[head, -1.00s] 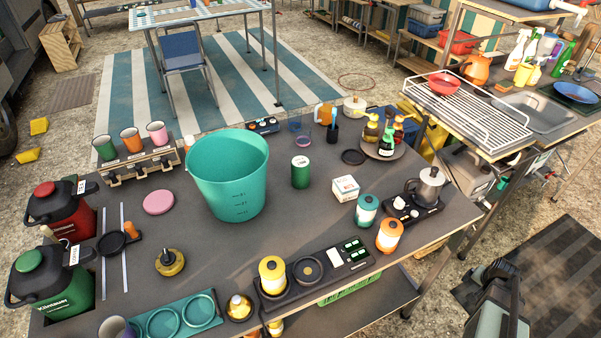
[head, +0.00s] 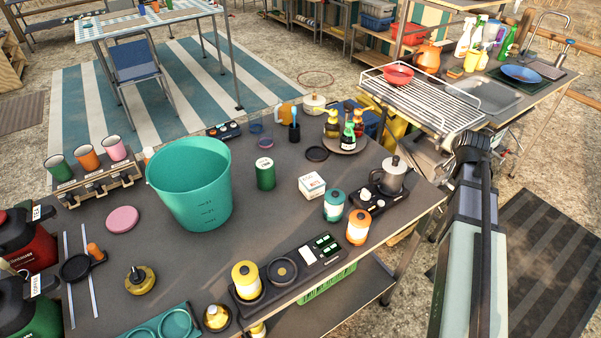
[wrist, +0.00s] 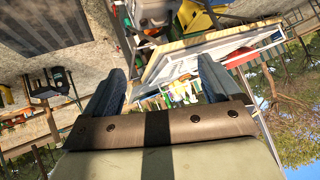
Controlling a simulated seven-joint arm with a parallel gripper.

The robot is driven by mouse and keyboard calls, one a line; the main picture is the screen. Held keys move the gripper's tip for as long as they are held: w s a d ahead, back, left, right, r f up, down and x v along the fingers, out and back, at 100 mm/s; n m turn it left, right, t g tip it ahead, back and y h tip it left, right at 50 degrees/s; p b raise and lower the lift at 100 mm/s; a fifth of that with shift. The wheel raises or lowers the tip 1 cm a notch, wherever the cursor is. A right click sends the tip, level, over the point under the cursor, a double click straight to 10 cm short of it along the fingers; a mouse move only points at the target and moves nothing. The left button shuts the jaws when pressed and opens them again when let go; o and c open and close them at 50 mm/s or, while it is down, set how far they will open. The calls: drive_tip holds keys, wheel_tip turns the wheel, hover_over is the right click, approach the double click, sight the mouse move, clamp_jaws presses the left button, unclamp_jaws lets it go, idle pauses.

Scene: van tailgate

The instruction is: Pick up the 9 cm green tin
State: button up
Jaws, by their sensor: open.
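The green tin (head: 265,174) is a dark green cylinder with a white lid. It stands upright on the grey table, right of the large teal bucket (head: 190,185). My gripper shows at the right of the head view, beyond the table's right edge, far from the tin. Its dark end (head: 474,148) points toward the back. In the wrist view my gripper (wrist: 163,85) has its two fingers wide apart with nothing between them. I cannot make out the tin in the wrist view.
A white box (head: 312,185) stands right of the tin, and a black disc (head: 317,153) lies behind it. Teal (head: 334,205) and orange (head: 358,227) canisters and a moka pot (head: 392,176) stand toward the right edge. Bare tabletop lies in front of the tin.

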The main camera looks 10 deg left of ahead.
drive_tip(key=w+a+r+n+y, duration=0.1)
drive_tip(key=a+r+n+y, duration=0.1)
drive_tip(key=a+r, duration=0.85)
drive_tip(key=n+g+y, duration=0.2)
drive_tip(key=n+g, duration=0.4)
drive_tip(key=n, duration=0.5)
approach(266, 165)
drive_tip(key=x, duration=0.7)
drive_tip(key=shift+w+d+f, duration=0.15)
drive_tip(key=shift+d, duration=0.05)
drive_tip(key=shift+a+x, duration=0.15)
drive_tip(key=shift+x, duration=1.2)
drive_tip(key=shift+a+x, duration=0.2)
drive_tip(key=shift+x, duration=1.1)
drive_tip(key=c, duration=1.2)
